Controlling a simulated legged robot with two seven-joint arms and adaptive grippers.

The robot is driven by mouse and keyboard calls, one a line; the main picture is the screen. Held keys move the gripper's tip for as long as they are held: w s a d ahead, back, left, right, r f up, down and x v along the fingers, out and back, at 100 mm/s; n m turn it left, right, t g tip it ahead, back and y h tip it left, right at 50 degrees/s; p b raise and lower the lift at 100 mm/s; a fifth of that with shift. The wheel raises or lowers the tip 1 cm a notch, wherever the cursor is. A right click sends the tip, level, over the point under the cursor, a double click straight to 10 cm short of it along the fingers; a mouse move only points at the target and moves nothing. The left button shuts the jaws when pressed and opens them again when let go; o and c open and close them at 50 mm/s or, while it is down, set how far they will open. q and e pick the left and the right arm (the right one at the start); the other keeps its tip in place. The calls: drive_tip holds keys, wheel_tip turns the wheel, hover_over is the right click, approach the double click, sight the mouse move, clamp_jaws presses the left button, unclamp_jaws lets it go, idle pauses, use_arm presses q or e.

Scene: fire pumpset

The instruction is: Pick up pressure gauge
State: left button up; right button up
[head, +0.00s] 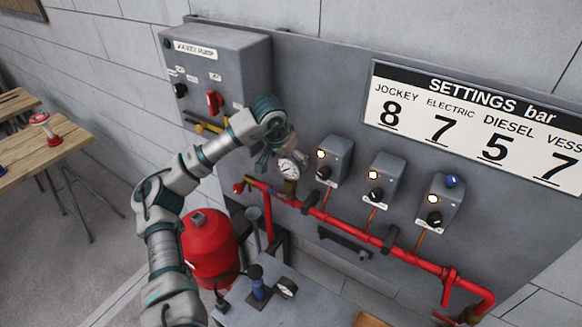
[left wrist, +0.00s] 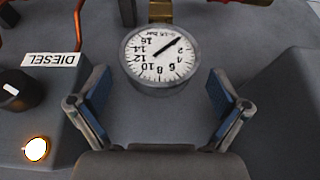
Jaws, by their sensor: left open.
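A round pressure gauge with a white dial (head: 288,168) sits on a brass fitting (head: 290,187) above the red pipe. In the left wrist view the gauge (left wrist: 160,54) appears upside down, with its brass fitting (left wrist: 160,10) at the top edge. My left gripper (head: 276,155) is right by the gauge in the head view. In the left wrist view my left gripper (left wrist: 158,105) is open, its two blue-padded fingers apart with the gauge ahead of and between them, not gripped. A second gauge (head: 287,287) lies on the grey table below. My right gripper is not in view.
The jockey pump box (head: 220,75) stands left of the gauge and several small switch boxes (head: 335,160) stand right. A red pipe (head: 345,225) runs below. A red tank (head: 208,240) stands beneath my left arm. A wooden table (head: 40,150) is at the far left.

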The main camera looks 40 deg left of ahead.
sight(291, 168)
use_arm(q)
drive_tip(key=shift+w+d+f, duration=0.1)
drive_tip(key=shift+w+f, duration=0.1)
drive_tip(key=shift+f, duration=0.4)
drive_tip(key=p+x, duration=0.1)
drive_tip(key=x, duration=0.2)
drive_tip(key=shift+w+f, duration=0.15)
drive_tip(key=shift+f, duration=0.1)
drive_tip(key=shift+w+a+f, duration=0.15)
drive_tip(key=shift+a+f, duration=0.2)
drive_tip(key=shift+a, duration=0.05)
drive_tip(key=shift+d+r, duration=0.15)
drive_tip(key=shift+d, duration=0.15)
drive_tip(key=c, duration=1.3)
drive_tip(key=shift+o, duration=0.2)
